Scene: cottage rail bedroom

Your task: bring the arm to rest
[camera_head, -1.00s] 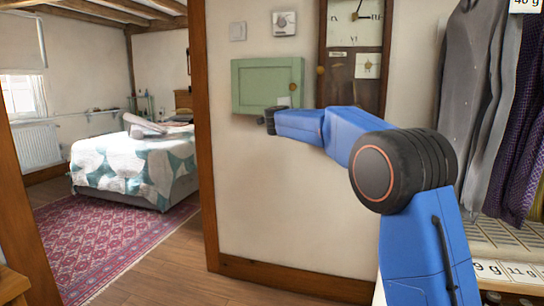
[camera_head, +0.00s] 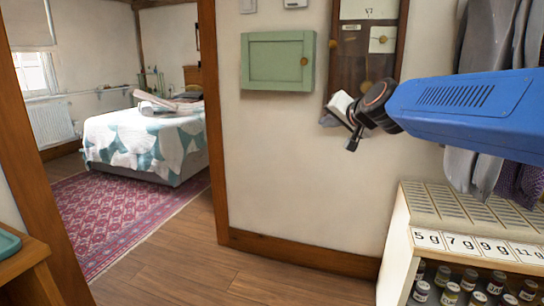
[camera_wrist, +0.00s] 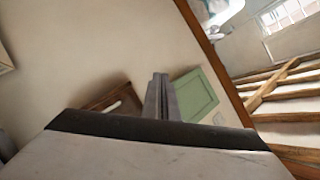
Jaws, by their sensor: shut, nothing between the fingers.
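My gripper (camera_head: 353,142) is in the head view, right of centre, at the end of my blue arm, which reaches in from the right edge. It appears in front of the cream wall, just below and beside the clock case. In the wrist view my gripper (camera_wrist: 160,82) shows its two grey fingers together, with nothing between them. The fingertips point toward the wall area, with the green cabinet (camera_wrist: 196,94) beside them. My arm's lower links are out of the head view.
The green wall cabinet (camera_head: 275,62) is shut, left of my gripper. A dark wooden clock case (camera_head: 348,50) hangs behind it. Grey clothes (camera_head: 468,165) hang behind my arm. A shelf unit (camera_head: 398,245) with jars and weight labels stands lower right. A doorway with a bed (camera_head: 150,140) opens left.

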